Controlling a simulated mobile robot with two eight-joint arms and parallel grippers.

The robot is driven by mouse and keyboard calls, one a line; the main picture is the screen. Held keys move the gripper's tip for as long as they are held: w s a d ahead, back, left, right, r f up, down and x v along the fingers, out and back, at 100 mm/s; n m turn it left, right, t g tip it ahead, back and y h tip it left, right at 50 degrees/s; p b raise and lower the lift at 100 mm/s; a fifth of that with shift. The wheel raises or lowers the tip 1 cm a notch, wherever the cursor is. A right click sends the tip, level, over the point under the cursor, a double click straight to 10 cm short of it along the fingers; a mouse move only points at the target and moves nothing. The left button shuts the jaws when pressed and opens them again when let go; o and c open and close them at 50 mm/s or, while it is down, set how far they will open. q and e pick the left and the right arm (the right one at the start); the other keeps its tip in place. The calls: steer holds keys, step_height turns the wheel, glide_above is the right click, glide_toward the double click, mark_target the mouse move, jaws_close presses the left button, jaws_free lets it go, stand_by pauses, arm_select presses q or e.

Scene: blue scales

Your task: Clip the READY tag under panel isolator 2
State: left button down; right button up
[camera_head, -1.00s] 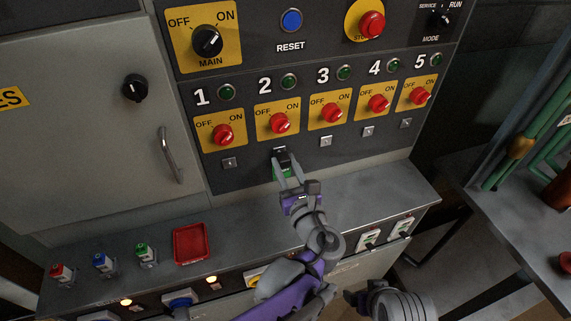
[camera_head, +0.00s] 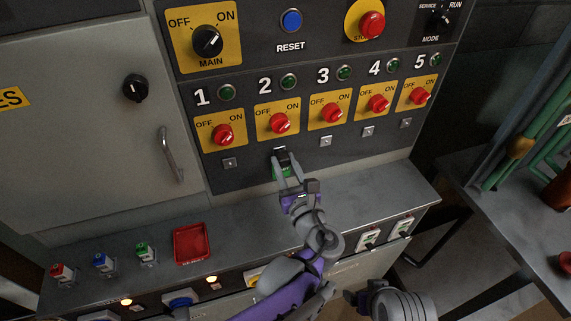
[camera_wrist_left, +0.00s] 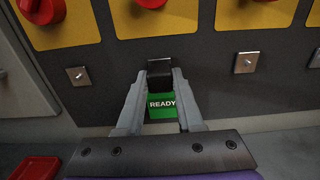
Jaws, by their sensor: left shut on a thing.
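The green READY tag (camera_wrist_left: 162,106) hangs upright below its black clip (camera_wrist_left: 160,77). My left gripper (camera_head: 283,158) is shut on the black clip, as the left wrist view also shows (camera_wrist_left: 160,74). The clip is at the small metal holder (camera_wrist_left: 161,63) under panel isolator 2 (camera_head: 280,123). It appears to touch the holder, but I cannot tell whether it is seated. In the head view my fingers cover much of the tag (camera_head: 281,173). My right gripper (camera_head: 355,298) is low in the head view, away from the panel; its jaws are unclear.
Empty metal holders sit under isolators 1 (camera_head: 230,163), 3 (camera_head: 326,141), 4 (camera_head: 368,131) and 5 (camera_head: 406,123). The ledge below holds a red tray (camera_head: 191,244) and red (camera_head: 63,273), blue (camera_head: 104,264) and green (camera_head: 147,253) items at left.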

arm_select(q)
steer(key=shift+w+a, duration=0.1)
steer(key=shift+w, duration=0.25)
steer(key=shift+c, duration=2.3)
jaws_free()
steer(key=v, duration=1)
steer(key=shift+s, duration=0.4)
